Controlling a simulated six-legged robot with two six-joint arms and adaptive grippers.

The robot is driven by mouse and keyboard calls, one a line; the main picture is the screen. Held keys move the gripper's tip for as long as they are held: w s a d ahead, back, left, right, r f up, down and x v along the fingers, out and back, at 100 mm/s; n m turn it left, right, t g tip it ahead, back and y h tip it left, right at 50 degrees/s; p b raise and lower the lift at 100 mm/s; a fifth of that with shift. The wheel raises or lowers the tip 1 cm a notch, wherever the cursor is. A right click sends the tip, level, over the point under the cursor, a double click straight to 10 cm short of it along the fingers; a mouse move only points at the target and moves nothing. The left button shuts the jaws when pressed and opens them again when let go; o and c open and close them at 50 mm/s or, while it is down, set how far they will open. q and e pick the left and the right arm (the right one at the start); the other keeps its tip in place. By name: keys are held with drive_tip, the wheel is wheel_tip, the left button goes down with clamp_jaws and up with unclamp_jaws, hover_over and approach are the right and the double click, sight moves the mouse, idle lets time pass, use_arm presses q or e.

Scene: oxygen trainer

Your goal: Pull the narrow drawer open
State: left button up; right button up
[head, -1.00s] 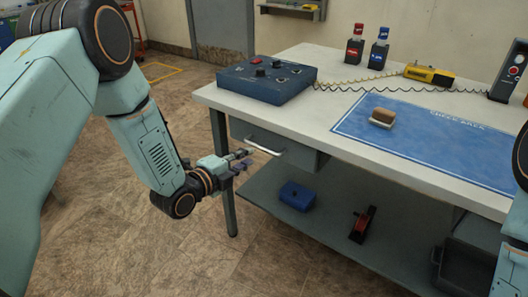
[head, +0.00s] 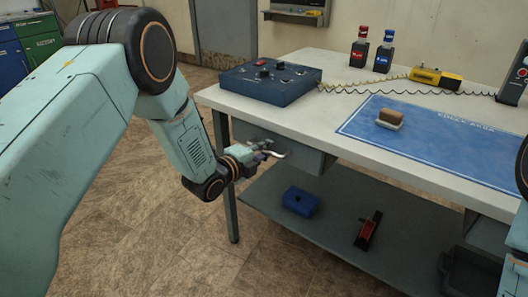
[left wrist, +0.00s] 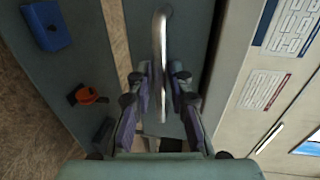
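The narrow drawer (head: 300,155) is a grey box under the left end of the white tabletop, and it looks closed. Its pale bar handle (head: 274,147) sticks out from the front. In the left wrist view the handle (left wrist: 160,50) runs up the middle of the picture. My left gripper (head: 262,151) is at the handle. In the left wrist view its two fingers (left wrist: 160,85) stand on either side of the bar, apart, with narrow gaps that seem to remain. My right gripper is out of view; only part of that arm shows at the right edge.
The white table (head: 330,123) carries a blue control box (head: 268,82), a blue mat (head: 440,150) with a brown-topped block (head: 390,117), two small bottles and a yellow device (head: 436,78). The lower shelf (head: 330,228) holds a blue box (head: 300,201) and a red-black item (head: 368,230). Floor in front is open.

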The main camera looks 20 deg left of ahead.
use_arm(q)
clamp_jaws()
drive_tip(key=shift+s, duration=0.1)
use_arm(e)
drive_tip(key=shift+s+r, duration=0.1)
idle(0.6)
